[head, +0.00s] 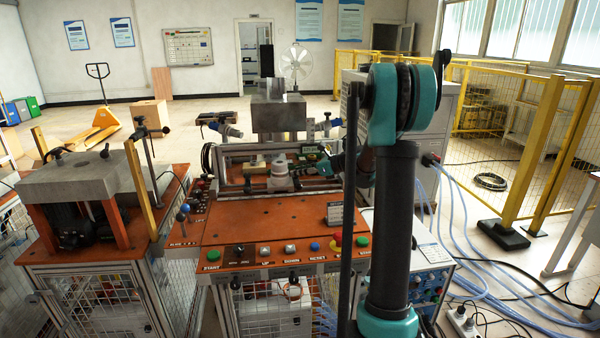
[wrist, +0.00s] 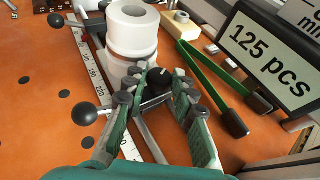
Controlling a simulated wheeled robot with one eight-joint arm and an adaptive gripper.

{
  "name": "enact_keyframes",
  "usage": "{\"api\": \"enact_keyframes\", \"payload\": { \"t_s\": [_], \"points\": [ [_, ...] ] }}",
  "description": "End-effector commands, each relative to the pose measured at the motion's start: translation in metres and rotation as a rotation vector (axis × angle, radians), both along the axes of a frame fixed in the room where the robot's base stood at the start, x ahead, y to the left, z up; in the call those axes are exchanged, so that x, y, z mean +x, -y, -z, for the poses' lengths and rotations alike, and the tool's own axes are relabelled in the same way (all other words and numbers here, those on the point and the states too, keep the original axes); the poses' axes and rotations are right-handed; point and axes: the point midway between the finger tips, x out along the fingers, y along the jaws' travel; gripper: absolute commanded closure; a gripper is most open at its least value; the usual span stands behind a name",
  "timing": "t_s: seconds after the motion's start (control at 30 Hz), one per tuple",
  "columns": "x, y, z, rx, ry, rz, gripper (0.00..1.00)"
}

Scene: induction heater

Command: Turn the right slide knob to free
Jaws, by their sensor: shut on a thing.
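A black slide knob (wrist: 152,92) with a white pointer mark shows in the wrist view, beside the scale rail (wrist: 104,86). My gripper (wrist: 162,80) has its green fingers on either side of this knob and is shut on it. The fingers and their dark joints hide part of the knob. Any lock or free label is not readable. In the head view my gripper (head: 326,165) is small, just right of the white cylinder (head: 281,178), and the knob cannot be made out there.
The white cylinder (wrist: 131,40) stands right behind the fingertips. Two black ball-ended levers (wrist: 86,114) are at the left. Green-handled tongs (wrist: 212,75) and a "125 pcs" display (wrist: 270,50) are close on the right. The orange worktop (head: 262,224) is mostly clear in front.

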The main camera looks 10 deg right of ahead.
Motion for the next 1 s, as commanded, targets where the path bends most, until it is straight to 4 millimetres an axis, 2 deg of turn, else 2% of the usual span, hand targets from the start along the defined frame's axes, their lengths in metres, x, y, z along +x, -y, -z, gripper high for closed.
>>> {"api": "enact_keyframes", "payload": {
  "t_s": [0.17,0.6,1.0],
  "points": [
    [0.0015,0.0008,0.0002,-0.001,0.000,-0.033,1.00],
    [0.0072,0.0030,0.0003,0.000,0.000,-0.369,1.00],
    [0.0064,0.0032,-0.0002,0.000,0.001,-0.398,1.00]
  ]
}}
